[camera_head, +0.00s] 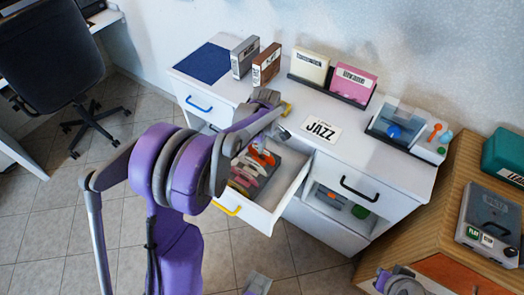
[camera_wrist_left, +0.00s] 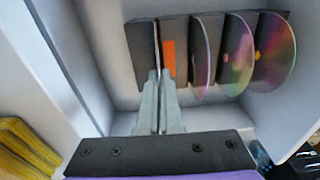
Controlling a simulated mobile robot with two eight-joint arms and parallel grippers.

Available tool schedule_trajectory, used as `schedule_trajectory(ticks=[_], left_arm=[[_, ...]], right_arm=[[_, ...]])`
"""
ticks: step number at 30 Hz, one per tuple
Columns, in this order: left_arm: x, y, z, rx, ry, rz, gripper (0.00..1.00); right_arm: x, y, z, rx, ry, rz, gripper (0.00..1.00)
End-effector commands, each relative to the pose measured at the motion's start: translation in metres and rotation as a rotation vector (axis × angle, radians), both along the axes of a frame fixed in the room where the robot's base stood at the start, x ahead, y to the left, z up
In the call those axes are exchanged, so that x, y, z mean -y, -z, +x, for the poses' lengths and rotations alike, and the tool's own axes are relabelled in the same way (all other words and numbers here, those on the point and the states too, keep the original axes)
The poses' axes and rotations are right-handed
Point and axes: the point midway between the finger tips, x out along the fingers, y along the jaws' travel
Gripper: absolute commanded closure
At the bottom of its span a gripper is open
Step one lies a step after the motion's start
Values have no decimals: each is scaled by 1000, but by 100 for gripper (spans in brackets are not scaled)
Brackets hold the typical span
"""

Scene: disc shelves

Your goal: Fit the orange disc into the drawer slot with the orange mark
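My left gripper (camera_head: 260,151) reaches down into an open drawer (camera_head: 262,216) with a yellow handle. Its fingers (camera_wrist_left: 158,88) are nearly together, with a thin edge-on sheet between the tips. The orange disc (camera_head: 266,157) shows at the fingertips in the head view, partly covered by them. In the wrist view the orange mark (camera_wrist_left: 168,60) is on a dark divider just right of the fingertips. Discs (camera_wrist_left: 238,50) stand in the slots to its right. The fingers hide the lower end of the slot. Part of my right arm shows at the bottom right; its fingertips are unclear.
An open compartment below a black handle (camera_head: 359,188) holds a green item. On the cabinet top stand a blue mat (camera_head: 203,63), several cases, a JAZZ card (camera_head: 321,129) and a clear box (camera_head: 400,122). A wooden unit (camera_head: 447,232) stands at right. Drawer walls flank the gripper.

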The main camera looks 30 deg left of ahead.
Motion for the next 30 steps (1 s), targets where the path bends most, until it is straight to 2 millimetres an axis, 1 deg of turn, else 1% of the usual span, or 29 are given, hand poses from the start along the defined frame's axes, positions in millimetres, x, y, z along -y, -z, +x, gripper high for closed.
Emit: schedule_trajectory(ticks=[1, 8, 12, 13, 15, 18, 26, 30], left_arm=[[0, 7, 0, -1, 0, 0, 100], [0, 5, 0, 0, 0, 0, 100], [0, 9, 0, 0, 0, 0, 100], [0, 9, 0, 0, 0, 0, 96], [0, 9, 0, 0, 0, 0, 84], [0, 8, 0, 0, 0, 0, 68], [0, 8, 0, 0, 0, 0, 68], [0, -1, 0, 0, 0, 0, 68]], right_arm=[[0, 6, -1, -2, 0, 0, 100], [0, 3, 0, -1, 0, 0, 100], [0, 7, -1, -2, 0, 0, 100], [0, 7, -1, -2, 0, 0, 100], [0, 6, -1, -2, 0, 0, 100], [0, 6, -1, -2, 0, 0, 100], [0, 6, -1, -2, 0, 0, 100], [0, 2, 0, -1, 0, 0, 100]])
